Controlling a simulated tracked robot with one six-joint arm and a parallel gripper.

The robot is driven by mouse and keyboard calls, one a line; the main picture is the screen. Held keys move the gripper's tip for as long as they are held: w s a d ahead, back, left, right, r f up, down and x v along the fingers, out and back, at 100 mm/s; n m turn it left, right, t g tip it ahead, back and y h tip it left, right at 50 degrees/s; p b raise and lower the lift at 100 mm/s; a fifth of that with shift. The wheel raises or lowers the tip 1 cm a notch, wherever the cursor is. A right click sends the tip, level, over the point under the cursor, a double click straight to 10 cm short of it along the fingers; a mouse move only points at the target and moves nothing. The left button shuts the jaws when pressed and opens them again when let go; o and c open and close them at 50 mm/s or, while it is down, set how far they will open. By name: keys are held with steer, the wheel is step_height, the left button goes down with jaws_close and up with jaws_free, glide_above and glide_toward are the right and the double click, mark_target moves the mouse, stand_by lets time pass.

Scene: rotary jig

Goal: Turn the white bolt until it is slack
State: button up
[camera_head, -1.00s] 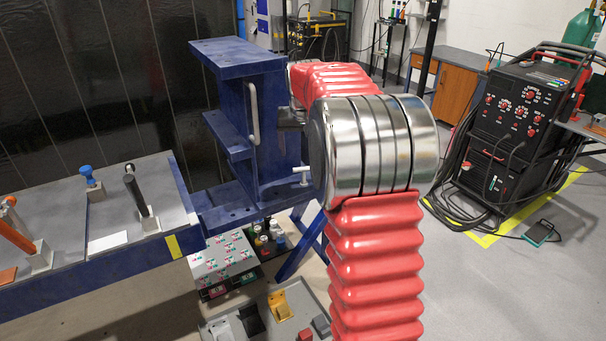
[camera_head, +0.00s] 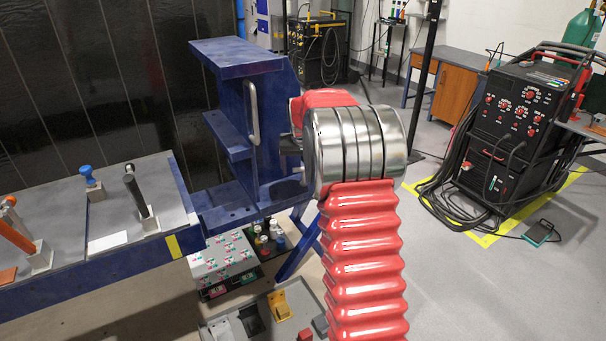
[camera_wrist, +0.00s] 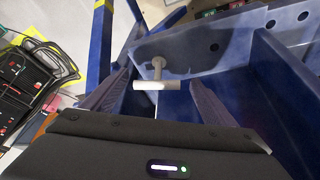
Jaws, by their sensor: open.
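The white bolt (camera_wrist: 157,85) is T-shaped, with a pale crossbar on a short stem that meets the blue jig plate (camera_wrist: 225,60). In the wrist view its crossbar lies roughly level. My gripper (camera_wrist: 160,77) is open, with one dark finger on each side of the bolt. The fingers do not visibly touch it, and I cannot tell how deep it sits between them. In the head view my own arm covers most of the gripper and nearly all of the bolt. The blue jig frame (camera_head: 228,100) stands behind my arm.
A blue-edged bench (camera_head: 125,252) with clamps lies left. A box with coloured marks (camera_head: 222,258) and a grey tray (camera_head: 262,318) stand low below the jig. A black welding machine (camera_head: 510,125) with cables stands right. Floor between it and my arm is open.

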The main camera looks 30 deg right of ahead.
mark_target(303, 173)
steer(key=shift+x, duration=1.75)
steer(key=shift+c, duration=0.4)
steer(key=c, duration=0.8)
